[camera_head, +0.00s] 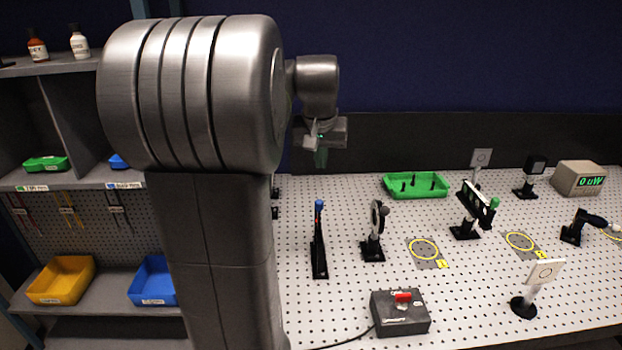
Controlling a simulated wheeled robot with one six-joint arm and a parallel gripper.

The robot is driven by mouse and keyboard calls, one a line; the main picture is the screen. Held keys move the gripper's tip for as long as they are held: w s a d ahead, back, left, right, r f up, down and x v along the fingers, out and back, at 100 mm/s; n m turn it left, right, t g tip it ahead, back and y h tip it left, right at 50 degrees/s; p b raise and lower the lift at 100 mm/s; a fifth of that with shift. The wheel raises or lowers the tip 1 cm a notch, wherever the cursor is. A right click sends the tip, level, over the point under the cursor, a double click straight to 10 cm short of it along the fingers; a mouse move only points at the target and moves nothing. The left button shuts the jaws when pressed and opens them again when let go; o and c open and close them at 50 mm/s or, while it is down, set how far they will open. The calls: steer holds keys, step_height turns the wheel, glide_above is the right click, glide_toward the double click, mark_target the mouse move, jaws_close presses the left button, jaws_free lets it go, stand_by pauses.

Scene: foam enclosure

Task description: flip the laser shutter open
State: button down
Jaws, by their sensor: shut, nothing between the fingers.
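The laser shutter is not clearly marked. A tall black upright piece with a blue knob on top (319,240), standing on a long black foot, may be it. A black post with a round mount and a knob (375,232) stands to its right. My gripper (321,157) hangs above and behind the blue-knobbed piece, well apart from it, against the dark back panel. It is small in view, shut and empty. My arm covers the left end of the board, so whatever stands there is mostly hidden.
The perforated board holds a dark box with a red switch (402,297), a green tray (416,194), a green-knobbed mount (476,205), a white card on a stand (545,272) and a meter reading 0 uW (579,179). Shelves with bins (62,280) stand left.

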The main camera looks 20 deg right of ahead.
mark_target(319, 213)
step_height(319, 213, down, 9)
steer(key=p, duration=0.2)
steer(key=shift+s, duration=0.2)
stand_by(0.4)
steer(key=shift+f, duration=0.1)
steer(key=s, duration=0.2)
steer(key=s+a+b, duration=0.1)
steer(key=s, duration=0.2)
steer(key=shift+a, duration=0.15)
steer(key=shift+f, duration=0.15)
